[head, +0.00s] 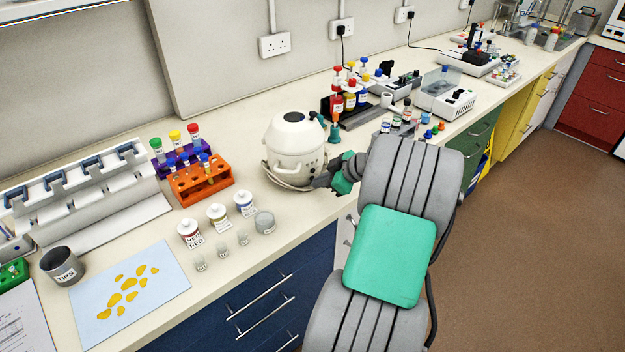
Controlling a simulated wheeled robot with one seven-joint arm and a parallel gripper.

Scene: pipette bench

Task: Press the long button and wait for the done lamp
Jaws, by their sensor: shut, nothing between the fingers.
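A rounded cream-white machine (292,140) with a dark spot on its lid stands near the middle of the bench, and a pale cable curls around its base. My gripper (319,182) is shut and empty, low at the machine's front right side. Its dark fingertips are very close to the housing; I cannot tell whether they touch. Small dark marks show on the machine's front, but I cannot make out a long button or a done lamp. Part of the front right side is hidden behind my gripper.
An orange tube rack (202,182) stands left of the machine, with labelled bottles (217,217) and small glass vials in front of it. A rack of coloured bottles (350,100) stands behind right. A blue sheet with yellow pieces (165,291) lies front left.

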